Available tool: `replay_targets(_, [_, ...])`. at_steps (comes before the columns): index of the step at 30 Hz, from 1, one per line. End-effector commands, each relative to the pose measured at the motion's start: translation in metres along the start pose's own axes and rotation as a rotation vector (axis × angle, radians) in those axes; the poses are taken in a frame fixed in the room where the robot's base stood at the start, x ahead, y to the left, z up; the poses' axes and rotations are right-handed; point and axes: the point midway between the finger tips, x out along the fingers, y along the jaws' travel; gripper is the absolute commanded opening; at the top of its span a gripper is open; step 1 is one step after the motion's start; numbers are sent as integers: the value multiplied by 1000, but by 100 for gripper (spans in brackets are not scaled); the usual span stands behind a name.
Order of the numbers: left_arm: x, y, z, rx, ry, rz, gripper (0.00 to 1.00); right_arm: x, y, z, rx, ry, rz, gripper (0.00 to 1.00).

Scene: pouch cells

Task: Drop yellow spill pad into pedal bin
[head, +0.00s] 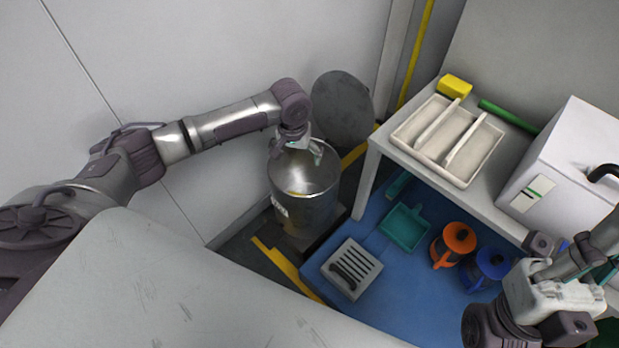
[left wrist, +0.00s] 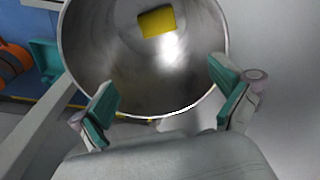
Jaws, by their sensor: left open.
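The pedal bin (head: 318,205) is a round metal bin on the floor with its grey lid (head: 343,112) swung up behind it. My left gripper (head: 302,150) is over the bin's mouth. In the left wrist view, my left gripper (left wrist: 165,105) has its teal-padded fingers wide apart with nothing between them. The yellow spill pad (left wrist: 156,21) lies inside the bin, apart from the fingers; only a sliver of yellow shows inside the bin in the head view. My right gripper (head: 600,262) is at the lower right edge, partly cut off.
A white table (head: 385,140) holds a divided tray (head: 425,150), a yellow block (head: 455,86), a green rod (head: 508,116) and a white box (head: 570,160). On the blue floor mat (head: 385,285) are a teal dustpan (head: 404,226), a slotted grey box (head: 350,268), and orange and blue reels.

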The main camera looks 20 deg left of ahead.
Motion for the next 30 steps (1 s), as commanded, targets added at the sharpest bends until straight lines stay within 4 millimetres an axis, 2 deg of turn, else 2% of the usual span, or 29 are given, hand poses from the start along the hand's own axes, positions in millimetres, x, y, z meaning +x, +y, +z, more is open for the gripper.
replay_targets(9, [-68, 0, -1, 1, 5, 1, 100, 0, 0, 0, 0, 0, 0, 0])
replay_targets(15, [-97, 0, 0, 0, 2, -1, 100, 0, 0, 0, 0, 0, 0, 0])
replay_targets(20, [-106, 0, 0, 0, 2, -1, 100, 0, 0, 0, 0, 0, 0, 0])
replay_targets(30, [-106, 0, 0, 0, 1, -1, 100, 0, 0, 0, 0, -1, 0, 0])
